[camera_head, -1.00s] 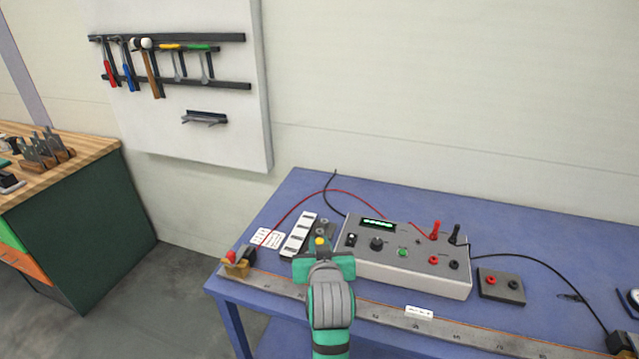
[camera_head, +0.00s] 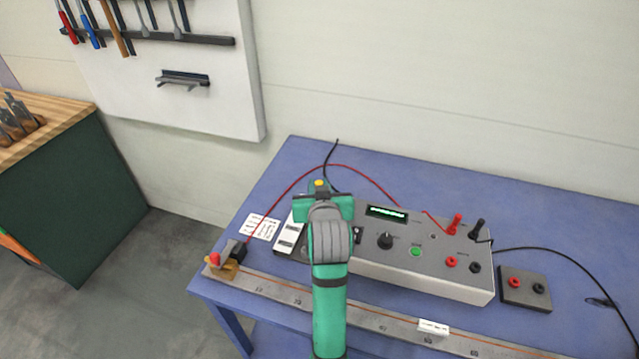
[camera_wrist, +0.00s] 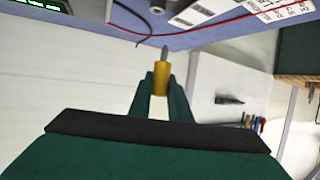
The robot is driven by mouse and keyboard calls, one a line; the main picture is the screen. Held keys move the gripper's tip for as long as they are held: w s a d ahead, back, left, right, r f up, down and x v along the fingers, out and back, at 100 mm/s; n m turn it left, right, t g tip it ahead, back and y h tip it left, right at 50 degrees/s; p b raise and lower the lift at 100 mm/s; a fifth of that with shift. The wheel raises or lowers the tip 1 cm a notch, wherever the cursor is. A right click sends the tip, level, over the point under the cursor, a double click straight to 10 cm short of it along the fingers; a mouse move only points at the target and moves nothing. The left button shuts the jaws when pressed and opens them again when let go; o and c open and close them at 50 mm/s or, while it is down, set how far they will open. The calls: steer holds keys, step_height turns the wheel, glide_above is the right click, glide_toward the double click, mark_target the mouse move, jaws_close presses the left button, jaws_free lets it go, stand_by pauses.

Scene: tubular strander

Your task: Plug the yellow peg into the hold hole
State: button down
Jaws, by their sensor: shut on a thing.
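My gripper (camera_wrist: 160,92) is shut on the yellow peg (camera_wrist: 161,78), which has a grey metal tip pointing away from the fingers. In the head view, my gripper (camera_head: 322,194) is over the back left part of the blue table, with a bit of the yellow peg (camera_head: 319,183) showing above it. The peg looks clear of the table in the wrist view. I cannot make out the hold hole; my arm covers part of the table left of the control box (camera_head: 420,270).
A white strip (camera_head: 290,238) and a label card (camera_head: 259,227) lie left of my arm. A red cable (camera_head: 375,172) arcs behind my gripper, and a black cable (camera_head: 327,160) runs near it. A ruler (camera_head: 380,325) lies along the front edge. A small socket box (camera_head: 525,288) stands right.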

steer(key=shift+s, duration=0.1)
steer(key=shift+f, duration=3)
steer(key=shift+f, duration=1.6)
steer(key=c, duration=1.6)
jaws_free()
steer(key=shift+o, duration=0.2)
steer(key=a+v, duration=0.1)
steer(key=v, duration=0.9)
steer(key=shift+s+d, duration=0.35)
steer(key=shift+d, duration=0.2)
